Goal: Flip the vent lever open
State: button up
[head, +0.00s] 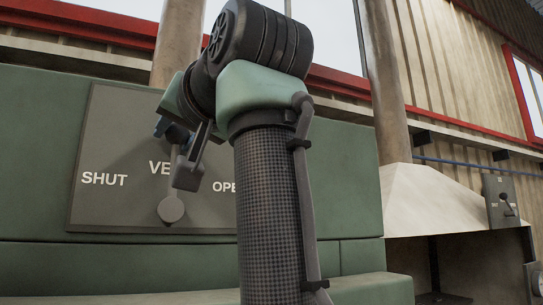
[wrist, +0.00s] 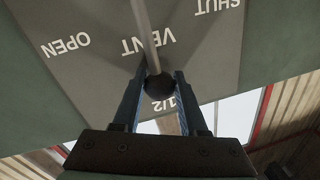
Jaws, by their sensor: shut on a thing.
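The vent lever (head: 174,178) is mounted on a grey panel (head: 105,130) marked SHUT at left, VENT in the middle and OPEN at right. It stands nearly upright from its round pivot (head: 171,209). In the wrist view the panel is upside down, and the lever's rod (wrist: 147,30) ends in a dark ball knob (wrist: 159,86) close to the 1/2 mark. My gripper (wrist: 160,78) is shut on the knob, with one blue finger on each side. In the head view my gripper (head: 176,131) is at the lever's top, partly hidden by my wrist. My arm covers part of OPEN.
The panel sits on a green padded-looking housing (head: 40,115) with a ledge below. A pale hood (head: 430,200) and a smaller grey switch plate (head: 501,202) stand at the right. Vertical pipes (head: 383,80) rise behind the housing.

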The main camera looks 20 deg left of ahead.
grip_shut()
dwell(0.8)
jog(key=shift+s, duration=0.1)
